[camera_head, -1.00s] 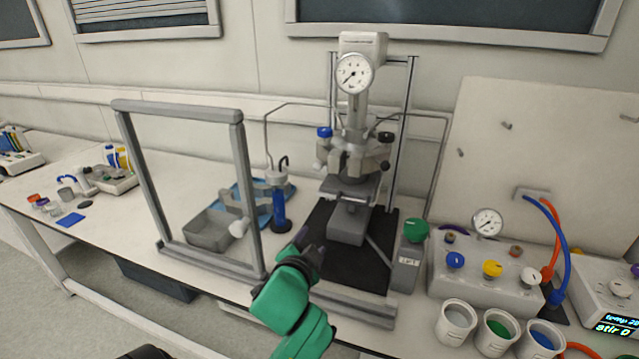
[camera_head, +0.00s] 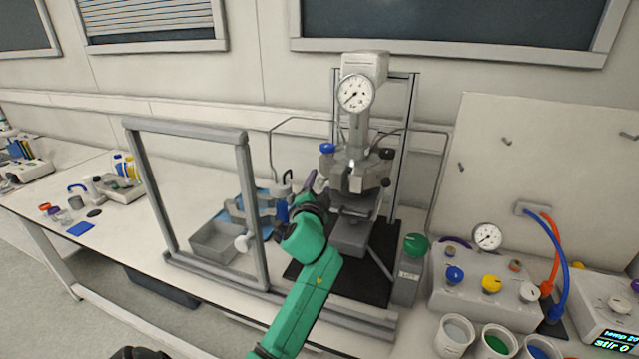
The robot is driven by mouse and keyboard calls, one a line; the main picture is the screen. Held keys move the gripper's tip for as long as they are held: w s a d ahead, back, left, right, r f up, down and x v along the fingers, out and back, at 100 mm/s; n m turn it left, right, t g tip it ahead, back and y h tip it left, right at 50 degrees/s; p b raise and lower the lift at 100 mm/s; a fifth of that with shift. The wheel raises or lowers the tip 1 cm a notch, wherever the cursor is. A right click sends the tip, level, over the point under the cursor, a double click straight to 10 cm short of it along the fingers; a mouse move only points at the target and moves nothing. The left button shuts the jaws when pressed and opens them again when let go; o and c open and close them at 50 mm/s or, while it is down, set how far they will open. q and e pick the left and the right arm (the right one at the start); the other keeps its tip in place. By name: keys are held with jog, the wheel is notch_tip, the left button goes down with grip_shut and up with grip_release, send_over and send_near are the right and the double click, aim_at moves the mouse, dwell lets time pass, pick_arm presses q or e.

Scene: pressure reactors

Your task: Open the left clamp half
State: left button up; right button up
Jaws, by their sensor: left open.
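The pressure reactor stands on a black mat (camera_head: 375,285) at the back of the bench. It has a round gauge (camera_head: 356,92) at the top and a blue knob (camera_head: 327,148) on the left of its head. The metal clamp (camera_head: 358,182) sits around the middle of the reactor; its halves are small and hard to tell apart. My left gripper (camera_head: 314,184) is open, just left of the clamp and at about its height. No contact can be made out.
A grey frame (camera_head: 153,195) stands upright at the left front of the reactor. A grey tray (camera_head: 213,243) and a blue-based fixture lie behind it. A valve box (camera_head: 480,300) with coloured knobs and several cups are at the right.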

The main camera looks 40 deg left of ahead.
pick_arm(q)
grip_shut()
jog(key=shift+f, duration=0.1)
dwell(1.3)
